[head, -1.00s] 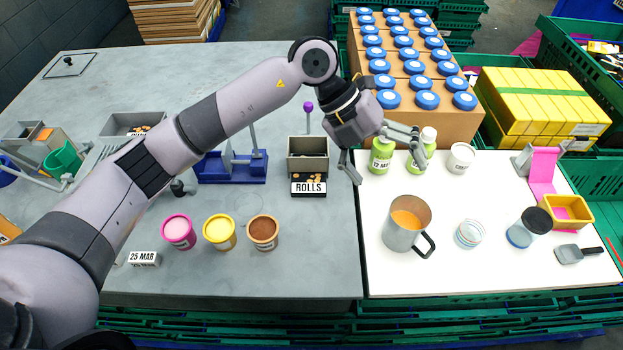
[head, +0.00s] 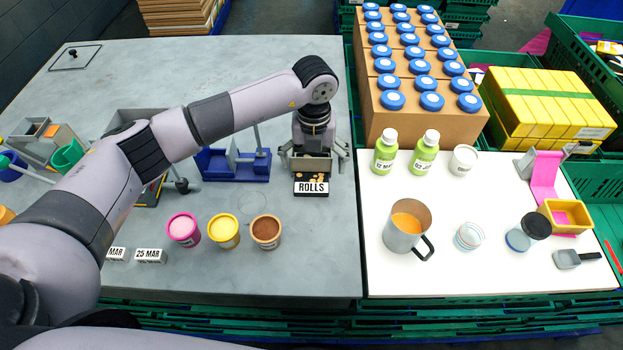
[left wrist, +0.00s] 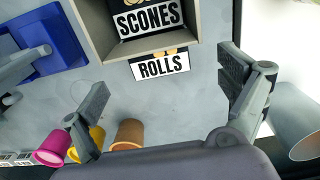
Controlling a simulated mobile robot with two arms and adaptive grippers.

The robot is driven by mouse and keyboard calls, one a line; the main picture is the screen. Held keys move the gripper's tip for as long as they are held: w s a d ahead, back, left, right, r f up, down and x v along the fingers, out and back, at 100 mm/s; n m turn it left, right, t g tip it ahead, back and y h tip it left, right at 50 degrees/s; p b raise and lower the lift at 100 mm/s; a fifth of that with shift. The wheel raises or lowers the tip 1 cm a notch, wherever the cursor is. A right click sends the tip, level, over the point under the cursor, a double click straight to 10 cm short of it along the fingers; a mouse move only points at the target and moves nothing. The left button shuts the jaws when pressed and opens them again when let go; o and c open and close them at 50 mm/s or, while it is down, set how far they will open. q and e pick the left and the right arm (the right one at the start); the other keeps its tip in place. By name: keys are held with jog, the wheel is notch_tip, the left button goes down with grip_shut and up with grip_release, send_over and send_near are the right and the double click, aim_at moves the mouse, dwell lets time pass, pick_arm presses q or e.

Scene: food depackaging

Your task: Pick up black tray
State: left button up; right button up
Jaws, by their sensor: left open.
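My left gripper (head: 315,160) points down over a small grey open-topped tray (head: 312,168). Its fingers are spread wide, one at each side of the tray, and it is empty. In the left wrist view the open fingers (left wrist: 165,105) stand lower in the picture than the tray (left wrist: 202,30), apart from it. A black SCONES card (left wrist: 150,20) lies inside the tray. A black ROLLS card (head: 311,188) is at the tray's front. The tray's walls look grey; I cannot tell whether it is the black tray. My right gripper is not in view.
A blue stand (head: 233,165) is left of the tray. Pink (head: 183,230), yellow (head: 222,231) and brown (head: 265,231) tubs stand in front. Green bottles (head: 384,151), a jug (head: 405,228) and cartons with blue-lidded items (head: 425,127) are at the right. The grey table's front right is clear.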

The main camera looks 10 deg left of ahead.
aim_at(311, 182)
pick_arm(q)
jog(key=shift+f, duration=0.3)
jog(key=f+p, duration=0.2)
jog(key=f, duration=0.1)
jog(key=f+p, duration=0.1)
jog(key=shift+s+a+f, duration=0.2)
jog(key=shift+s+f, duration=0.1)
jog(key=shift+f, duration=0.4)
jog(key=shift+c, duration=0.3)
jog(key=c, duration=1.6)
jog(key=shift+o, duration=0.2)
jog(key=shift+w, duration=0.1)
